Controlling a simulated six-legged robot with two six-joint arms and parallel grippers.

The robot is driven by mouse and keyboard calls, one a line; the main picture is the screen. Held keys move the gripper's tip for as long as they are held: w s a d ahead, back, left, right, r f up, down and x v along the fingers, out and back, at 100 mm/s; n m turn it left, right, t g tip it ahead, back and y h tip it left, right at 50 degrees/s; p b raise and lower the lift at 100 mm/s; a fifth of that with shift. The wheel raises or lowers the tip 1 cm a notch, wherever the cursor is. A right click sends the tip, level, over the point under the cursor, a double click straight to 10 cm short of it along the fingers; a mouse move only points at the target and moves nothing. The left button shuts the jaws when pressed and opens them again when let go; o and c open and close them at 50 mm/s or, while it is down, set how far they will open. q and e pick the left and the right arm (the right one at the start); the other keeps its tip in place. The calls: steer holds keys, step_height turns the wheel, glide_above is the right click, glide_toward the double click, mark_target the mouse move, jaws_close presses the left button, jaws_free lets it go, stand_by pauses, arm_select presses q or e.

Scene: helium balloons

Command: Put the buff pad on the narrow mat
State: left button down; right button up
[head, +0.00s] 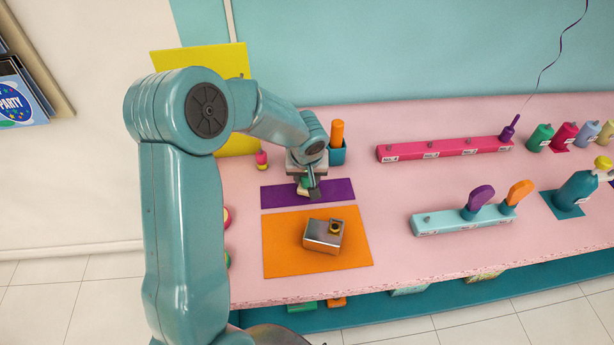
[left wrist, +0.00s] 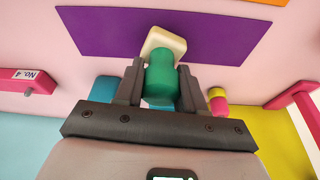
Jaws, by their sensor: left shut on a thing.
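The buff pad (left wrist: 163,43) is a cream block with a green cylindrical grip (left wrist: 160,80), seen in the left wrist view. My left gripper (left wrist: 159,82) is shut on the green grip, with a finger on each side. In the head view the left gripper (head: 309,188) points down at the narrow purple mat (head: 335,191), and its fingers mostly hide the pad. The mat also shows in the left wrist view (left wrist: 100,30), with the pad overlapping its edge in the picture. I cannot tell whether the pad touches the mat. My right gripper is not in view.
An orange mat (head: 285,255) with a metal box (head: 323,236) lies in front of the purple mat. A teal cup (head: 338,153) and a small pink-and-yellow piece (head: 262,160) stand behind. Pink (head: 440,149) and light-blue (head: 450,221) racks lie to the right.

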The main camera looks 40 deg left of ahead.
arm_select(q)
steer(key=shift+w+f, duration=0.1)
steer(key=shift+f, duration=0.35)
steer(key=shift+r, duration=0.1)
steer(key=c, duration=0.7)
jaws_free()
steer(key=shift+f, duration=0.2)
steer(key=shift+r, duration=0.1)
